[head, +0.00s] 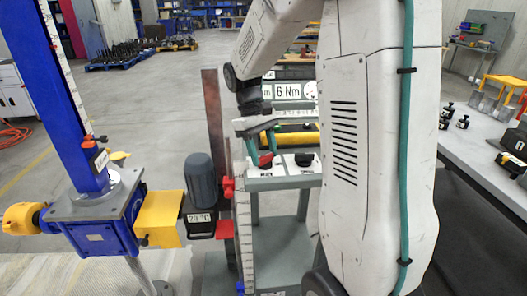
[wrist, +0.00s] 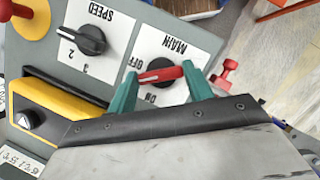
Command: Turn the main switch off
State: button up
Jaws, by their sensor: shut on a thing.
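The main switch (wrist: 162,75) is a red handle on a white plate lettered MAIN, OFF and ON, upside down in the wrist view. Its handle lies roughly level there, its left end between the OFF and ON lettering; I cannot tell which mark it is set to. My gripper (wrist: 160,80) has its two teal fingers on either side of the red handle and is shut on it. In the head view the switch (head: 265,160) sits on the grey control panel, partly hidden by my gripper (head: 263,143), which reaches down from above.
A black SPEED knob (wrist: 91,40) is beside the main switch. A yellow-housed black knob (wrist: 29,119) and a red button on yellow (wrist: 22,10) are also near. A blue screw jack (head: 105,235) with a motor (head: 201,182) stands left. A bench (head: 480,150) is at right.

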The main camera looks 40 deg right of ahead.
jog(key=m+y, duration=0.1)
jog(key=m, duration=0.2)
jog(key=shift+d+m, duration=0.15)
jog(key=shift+m, duration=0.15)
jog(key=shift+m+t+y, duration=0.5)
jog(key=shift+m+y, duration=0.3)
jog(key=shift+m, duration=1)
jog(key=o, duration=1)
jog(key=shift+s+d, duration=0.1)
